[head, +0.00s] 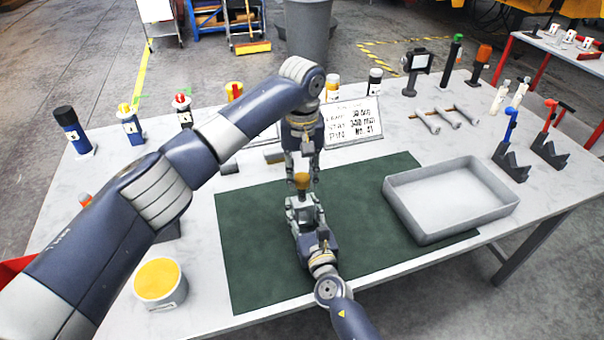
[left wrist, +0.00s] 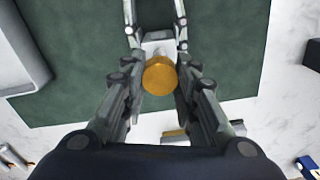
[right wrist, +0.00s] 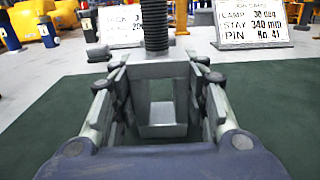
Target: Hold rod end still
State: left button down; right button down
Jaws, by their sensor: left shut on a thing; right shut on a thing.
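A grey fork-shaped rod end (right wrist: 160,70) with an open middle stands upright between the fingers of my right gripper (right wrist: 158,100), which is shut on it. A dark threaded rod (right wrist: 154,25) rises from its top and leaves the picture. In the head view my right gripper (head: 303,205) reaches up over the green mat (head: 250,250). My left gripper (head: 303,165) points down just above it, shut on a round brass-coloured piece (head: 302,181). In the left wrist view this piece (left wrist: 159,76) sits between the left fingertips and partly hides the grey rod end (left wrist: 158,45).
A grey tray (head: 450,200) is at the right, partly on the mat. A yellow-topped pot (head: 158,282) stands at the front left. A lettered placard (head: 353,122), small bottles and several rods (head: 437,118) line the back. The mat's front is mostly clear.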

pick_arm(q)
jog(key=m, duration=1)
jog(key=shift+m, duration=0.3)
jog(key=m, duration=0.4)
jog(key=shift+m, duration=0.3)
jog(key=c, duration=1.3)
grip_release()
jog(key=shift+r, duration=2.25)
